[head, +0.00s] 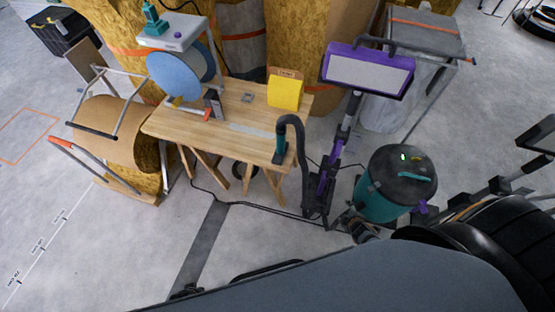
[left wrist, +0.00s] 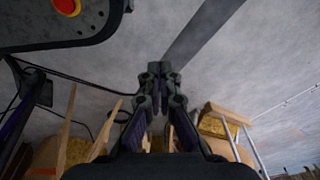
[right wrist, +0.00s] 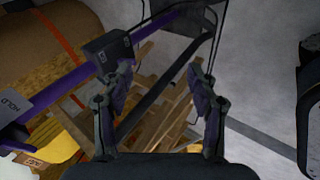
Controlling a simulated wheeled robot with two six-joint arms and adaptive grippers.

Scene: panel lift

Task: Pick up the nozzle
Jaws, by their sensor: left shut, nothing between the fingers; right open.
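In the head view, the nozzle (head: 281,143) appears as a teal piece on the end of a black hose (head: 295,124), at the workbench's right front edge. The hose arches over it and runs down toward the teal and black vacuum (head: 401,184). My left gripper (head: 185,291) is low at the bottom edge. Its fingers (left wrist: 160,70) are shut and empty.
The wooden workbench (head: 165,122) carries a yellow box (head: 286,90) and tools. A purple-framed panel on a stand (head: 368,70) rises behind the hose. Dark hoses or cables cross the floor. Bare floor (head: 110,250) lies at left.

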